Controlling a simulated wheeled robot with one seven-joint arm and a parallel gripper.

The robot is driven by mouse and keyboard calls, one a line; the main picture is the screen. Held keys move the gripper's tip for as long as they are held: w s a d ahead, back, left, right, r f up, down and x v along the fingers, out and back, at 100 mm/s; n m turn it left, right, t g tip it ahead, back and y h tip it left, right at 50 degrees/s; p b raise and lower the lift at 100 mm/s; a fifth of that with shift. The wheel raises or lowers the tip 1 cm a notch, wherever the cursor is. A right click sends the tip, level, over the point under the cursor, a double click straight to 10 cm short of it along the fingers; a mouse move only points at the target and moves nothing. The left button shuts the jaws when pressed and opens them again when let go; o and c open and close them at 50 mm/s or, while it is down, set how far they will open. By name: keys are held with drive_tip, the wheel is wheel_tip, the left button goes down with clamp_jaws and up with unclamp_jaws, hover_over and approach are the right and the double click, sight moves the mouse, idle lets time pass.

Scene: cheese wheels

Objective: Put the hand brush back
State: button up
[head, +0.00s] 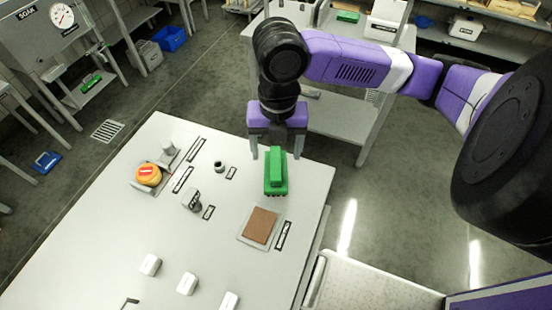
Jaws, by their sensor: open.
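The hand brush (276,181) is green, with a raised block-like handle on a wider base. It sits on the right part of the pale table, near its far right edge. My gripper (277,154) is purple and grey, points down and is open, with one finger to each side of the brush's far end. I cannot tell how far the fingertips are above the brush or whether they touch it. No hold on it is visible.
A brown square pad (260,226) lies on a light plate just nearer than the brush. White blocks (187,284) line the near side.

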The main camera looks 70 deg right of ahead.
sight(276, 163)
wheel_tip(276, 163, up, 6)
drive_tip(key=w+a+r+m+t+y, duration=0.1)
drive_tip(key=w+a+r+t+y, duration=0.2)
drive_tip(key=w+a, duration=0.45)
drive_tip(key=w+a+r+m+t+y, duration=0.1)
drive_tip(key=w+a+r+t+y, duration=0.15)
drive_tip(key=w+a, duration=0.45)
drive_tip(key=w+a+r+m+t+y, duration=0.4)
drive_tip(key=w+a+r+m+t, duration=0.2)
drive_tip(key=a+r+m+t, duration=0.5)
drive_tip(key=s+d+f+m+h, duration=0.1)
drive_tip(key=s+f+m+h, duration=0.45)
drive_tip(key=f, duration=0.25)
drive_tip(key=s+d+f+m+h, duration=0.2)
drive_tip(key=s+f+m+h, duration=0.25)
drive_tip(key=f+m, duration=0.3)
drive_tip(key=s+d+f+n, duration=0.1)
drive_tip(key=s+f, duration=0.1)
drive_tip(key=s, duration=0.5)
drive_tip(key=s+d+f+n+g, duration=0.1)
drive_tip(key=s+d+f, duration=0.1)
drive_tip(key=s, duration=0.6)
drive_tip(key=s+d+f+n+g, duration=0.1)
drive_tip(key=s+d+f, duration=0.1)
drive_tip(key=s, duration=0.5)
drive_tip(key=shift+s+d+f, duration=0.25)
drive_tip(key=shift+f, duration=0.05)
